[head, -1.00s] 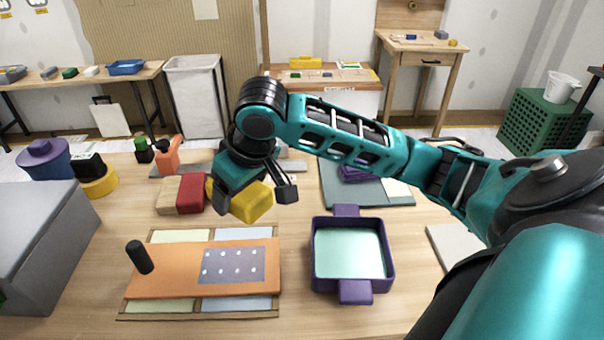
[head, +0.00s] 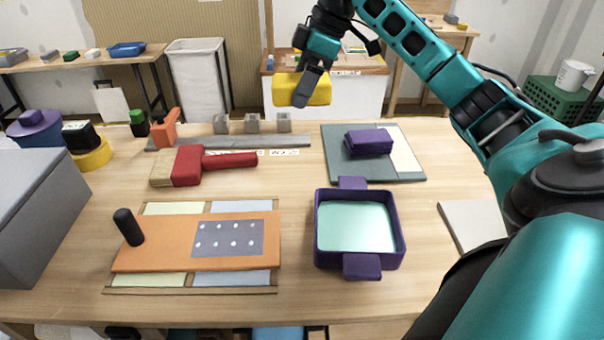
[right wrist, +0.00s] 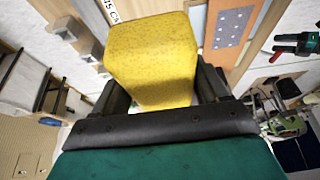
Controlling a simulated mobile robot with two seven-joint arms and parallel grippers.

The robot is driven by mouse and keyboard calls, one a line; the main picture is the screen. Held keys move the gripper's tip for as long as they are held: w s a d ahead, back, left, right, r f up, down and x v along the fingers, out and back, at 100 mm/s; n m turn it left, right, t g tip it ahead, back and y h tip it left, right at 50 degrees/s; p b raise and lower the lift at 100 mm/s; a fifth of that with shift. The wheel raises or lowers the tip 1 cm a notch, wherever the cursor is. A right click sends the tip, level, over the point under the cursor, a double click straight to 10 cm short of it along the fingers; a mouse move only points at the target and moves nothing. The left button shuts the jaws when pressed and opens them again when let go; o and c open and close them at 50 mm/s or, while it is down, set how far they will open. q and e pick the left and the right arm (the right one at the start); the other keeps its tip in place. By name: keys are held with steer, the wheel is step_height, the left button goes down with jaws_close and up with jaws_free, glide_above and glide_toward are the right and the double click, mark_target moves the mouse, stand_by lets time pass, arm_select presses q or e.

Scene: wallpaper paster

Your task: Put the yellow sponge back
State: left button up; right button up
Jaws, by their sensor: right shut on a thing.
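The yellow sponge (head: 314,91) is a block held in the air above the back edge of the table in the head view. My right gripper (head: 303,92) is shut on it. In the right wrist view the sponge (right wrist: 152,62) fills the space between the two fingers of my right gripper (right wrist: 155,95), and it touches nothing else that I can see.
A grey rail with several grey blocks (head: 252,123) lies along the table's back.

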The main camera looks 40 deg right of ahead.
steer(key=b, duration=0.5)
glide_above(296, 178)
steer(key=s+d, duration=0.1)
step_height(296, 178, down, 16)
steer(key=shift+f, duration=0.1)
step_height(296, 178, down, 2)
steer(key=shift+f+p, duration=0.1)
steer(key=shift+p, duration=0.35)
steer(key=shift+f, duration=0.65)
steer(key=shift+f, duration=0.1)
steer(key=o, duration=1.1)
steer(key=shift+f, duration=0.1)
